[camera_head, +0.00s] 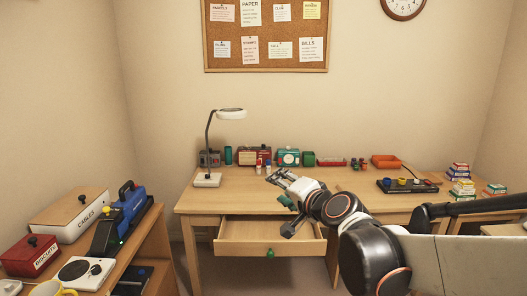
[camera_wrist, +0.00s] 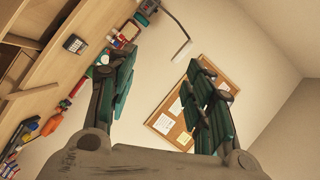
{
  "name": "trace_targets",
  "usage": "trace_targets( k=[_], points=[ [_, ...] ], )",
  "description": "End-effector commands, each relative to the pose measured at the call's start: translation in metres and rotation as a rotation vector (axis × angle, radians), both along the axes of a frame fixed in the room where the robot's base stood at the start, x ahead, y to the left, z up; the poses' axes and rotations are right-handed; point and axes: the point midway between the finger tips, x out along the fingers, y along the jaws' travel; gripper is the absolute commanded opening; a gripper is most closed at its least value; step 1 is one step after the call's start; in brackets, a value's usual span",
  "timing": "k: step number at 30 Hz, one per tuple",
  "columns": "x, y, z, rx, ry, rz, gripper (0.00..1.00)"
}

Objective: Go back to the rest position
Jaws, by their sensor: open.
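My gripper (camera_head: 286,202) is held in the air in front of the wooden desk (camera_head: 222,187), above the pulled-out drawer. In the wrist view its two green-padded fingers (camera_wrist: 165,100) stand wide apart with nothing between them. My arm reaches in from the right side of the head view. The wrist view is tilted, with the desk on the left and the cork board (camera_wrist: 176,118) behind the fingers. The drawer (camera_head: 262,237) stands open, and the visible part of its inside looks empty. A green knob (camera_head: 270,253) is on its front.
A desk lamp (camera_head: 207,180) stands at the desk's left. Small boxes, jars and an orange tray (camera_head: 386,161) line the back edge. A dark tray with cups (camera_head: 408,186) sits at the right. A side cabinet at left holds a cables box (camera_head: 70,213) and a biscuits tin (camera_head: 30,256).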

Motion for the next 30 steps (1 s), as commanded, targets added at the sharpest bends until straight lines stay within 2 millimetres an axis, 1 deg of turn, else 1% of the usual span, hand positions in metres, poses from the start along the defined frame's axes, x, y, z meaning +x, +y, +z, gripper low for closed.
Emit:
trace_targets(
  k=[1,5,11,12,14,15,18,21,25,27,30],
  points=[
    [-0.018,-0.006,-0.001,-0.067,0.011,0.019,0.47],
    [-0.061,-0.021,-0.013,-0.251,0.049,0.075,0.47],
    [-0.132,-0.053,-0.041,-0.528,0.135,0.153,0.47],
    [-0.146,-0.061,-0.048,-0.583,0.156,0.167,0.47],
    [-0.168,-0.074,-0.059,-0.662,0.189,0.187,0.47],
    [-0.183,-0.082,-0.066,-0.716,0.212,0.201,0.47],
    [-0.217,-0.105,-0.084,-0.838,0.274,0.229,0.47],
    [-0.246,-0.124,-0.098,-0.937,0.331,0.251,0.47],
    [-0.271,-0.142,-0.110,-1.020,0.384,0.270,0.47],
    [-0.278,-0.147,-0.114,-1.044,0.399,0.274,0.47],
    [-0.282,-0.150,-0.115,-1.059,0.410,0.278,0.47]
  ],
)
